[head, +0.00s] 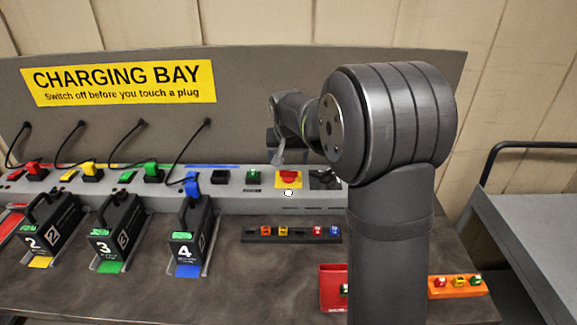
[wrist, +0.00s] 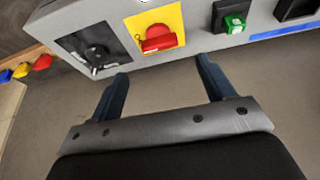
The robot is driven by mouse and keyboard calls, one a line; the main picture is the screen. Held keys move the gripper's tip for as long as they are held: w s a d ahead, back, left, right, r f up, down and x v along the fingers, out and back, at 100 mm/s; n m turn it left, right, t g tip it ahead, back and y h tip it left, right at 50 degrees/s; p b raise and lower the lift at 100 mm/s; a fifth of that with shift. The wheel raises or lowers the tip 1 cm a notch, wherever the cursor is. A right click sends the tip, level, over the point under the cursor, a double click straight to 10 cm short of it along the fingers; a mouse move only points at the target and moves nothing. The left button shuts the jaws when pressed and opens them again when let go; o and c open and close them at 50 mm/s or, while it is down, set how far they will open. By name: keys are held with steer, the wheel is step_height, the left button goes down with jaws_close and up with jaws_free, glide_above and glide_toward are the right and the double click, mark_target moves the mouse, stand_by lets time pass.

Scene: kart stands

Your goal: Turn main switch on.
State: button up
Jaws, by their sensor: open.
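The main switch (head: 289,176) is a red rotary handle on a yellow plate, on the sloped grey console at the back of the bench. It also shows in the wrist view (wrist: 158,40), its handle lying roughly crosswise. My gripper (head: 279,156) is open and empty, close to the switch. In the wrist view its two blue-grey fingers (wrist: 164,72) are spread apart, with the handle beyond the gap between them and not touching. A small pale round lamp (head: 289,193) sits at the yellow plate's edge.
A dark strip of small coloured pieces (head: 265,235) lies in front. A grey cart (head: 530,215) stands right.

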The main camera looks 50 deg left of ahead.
mark_target(289, 171)
steer(key=v, duration=1)
steer(key=shift+r, duration=0.15)
steer(key=x, duration=1.7)
steer(key=shift+f, duration=0.3)
